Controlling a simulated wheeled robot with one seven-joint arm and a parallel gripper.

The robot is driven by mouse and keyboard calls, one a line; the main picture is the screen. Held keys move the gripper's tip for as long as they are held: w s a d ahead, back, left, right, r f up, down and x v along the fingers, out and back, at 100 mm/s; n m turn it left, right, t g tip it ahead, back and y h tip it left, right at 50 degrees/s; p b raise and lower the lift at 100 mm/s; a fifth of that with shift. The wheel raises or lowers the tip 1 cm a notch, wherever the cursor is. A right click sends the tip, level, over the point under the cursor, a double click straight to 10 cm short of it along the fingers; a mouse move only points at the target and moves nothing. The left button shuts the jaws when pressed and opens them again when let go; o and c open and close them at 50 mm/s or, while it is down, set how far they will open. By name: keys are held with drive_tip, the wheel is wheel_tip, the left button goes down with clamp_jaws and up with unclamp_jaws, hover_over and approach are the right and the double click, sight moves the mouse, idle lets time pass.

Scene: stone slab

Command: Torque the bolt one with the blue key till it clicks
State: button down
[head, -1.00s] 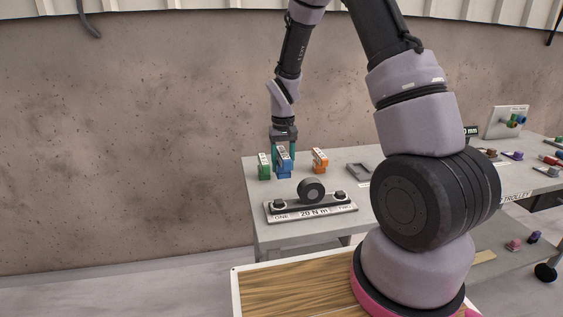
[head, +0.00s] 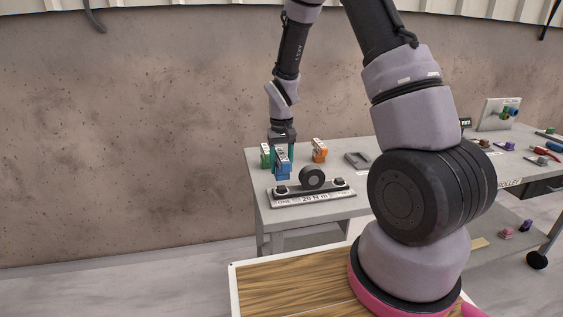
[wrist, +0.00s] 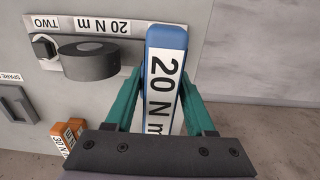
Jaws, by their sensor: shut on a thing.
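My gripper (head: 281,158) is shut on the blue key (head: 283,172), which carries a white 20 N m label. The blue key also fills the middle of the wrist view (wrist: 166,40), between teal fingers. It is upright at the left end of the 20 N m plate (head: 325,197), just over bolt one (head: 281,190). I cannot tell whether key and bolt touch. In the wrist view the key hides bolt one. Bolt two (head: 340,184) is at the plate's right end, and it also shows in the wrist view (wrist: 43,47).
A dark round drum (head: 312,178) stands on the plate between the bolts, close to the key. A green key (head: 265,154) and an orange key (head: 319,150) stand behind. A grey frame (head: 357,160) lies to the right. The table's left edge is near.

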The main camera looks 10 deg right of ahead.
sight(281, 154)
drive_tip(key=shift+f, duration=1.8)
drive_tip(key=shift+f, duration=0.75)
drive_tip(key=m, duration=0.6)
drive_tip(key=shift+m, duration=0.3)
drive_tip(key=m, duration=0.7)
drive_tip(key=shift+r, duration=1.75)
drive_tip(key=shift+r, duration=0.1)
drive_tip(key=shift+r, duration=2.4)
